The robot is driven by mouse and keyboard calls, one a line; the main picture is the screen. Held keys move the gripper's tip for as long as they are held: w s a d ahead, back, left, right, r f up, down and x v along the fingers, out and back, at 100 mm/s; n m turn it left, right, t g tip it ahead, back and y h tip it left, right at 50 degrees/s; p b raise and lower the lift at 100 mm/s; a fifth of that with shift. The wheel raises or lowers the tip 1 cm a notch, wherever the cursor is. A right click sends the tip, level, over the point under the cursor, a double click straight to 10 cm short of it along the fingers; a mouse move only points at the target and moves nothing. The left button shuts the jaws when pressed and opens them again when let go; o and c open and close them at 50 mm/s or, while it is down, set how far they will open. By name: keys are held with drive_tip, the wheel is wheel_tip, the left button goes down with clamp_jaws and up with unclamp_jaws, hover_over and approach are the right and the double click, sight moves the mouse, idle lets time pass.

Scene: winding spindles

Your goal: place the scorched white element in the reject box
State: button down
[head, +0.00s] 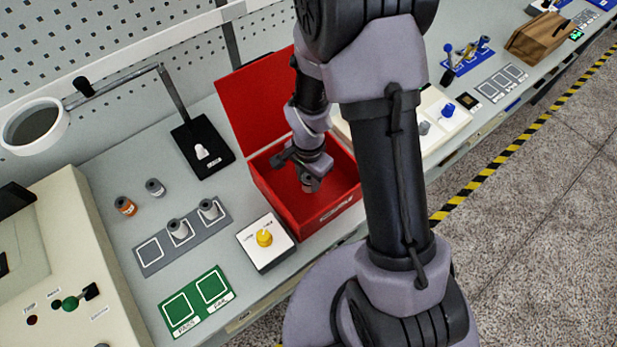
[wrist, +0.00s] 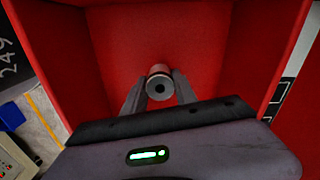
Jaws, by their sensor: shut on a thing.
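My gripper (wrist: 158,92) is shut on a small cylindrical element (wrist: 159,82). The element has a grey end face with a dark central hole; its side looks pinkish-brown against the red, and I cannot make out scorch marks. In the head view my gripper (head: 304,172) is inside the open red box (head: 282,205), with the element below its fingers. The box floor lies beneath; I cannot tell if the element touches it. The red lid (head: 245,95) stands raised at the back. A small white piece (head: 201,152) stands on a black base (head: 190,135) left of the box.
An orange spool (head: 125,206) and a grey spool (head: 155,187) stand loose at left. Two grey spools stand on a grey mat (head: 150,252). A yellow-knob switch box (head: 281,246) sits close to the red box. A green mat (head: 180,312) is empty. A magnifier (head: 35,126) overhangs.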

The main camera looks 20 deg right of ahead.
drive_tip(key=c, duration=1)
unclamp_jaws()
wheel_tip(320, 180, up, 13)
drive_tip(key=p, duration=0.4)
wheel_tip(320, 180, up, 10)
drive_tip(key=n+t, duration=0.2)
hover_over(308, 177)
drive_tip(key=s, duration=0.2)
drive_tip(key=s+a+r+n+t+y, duration=0.1)
drive_tip(key=s+a+r+n+t, duration=0.1)
drive_tip(key=s+r, duration=0.3)
drive_tip(key=s+a+r+n+t+y, duration=0.1)
drive_tip(key=s+r+n, duration=0.2)
drive_tip(key=s+r, duration=0.3)
drive_tip(key=shift+a+n+t, duration=0.4)
drive_tip(key=shift+f, duration=0.1)
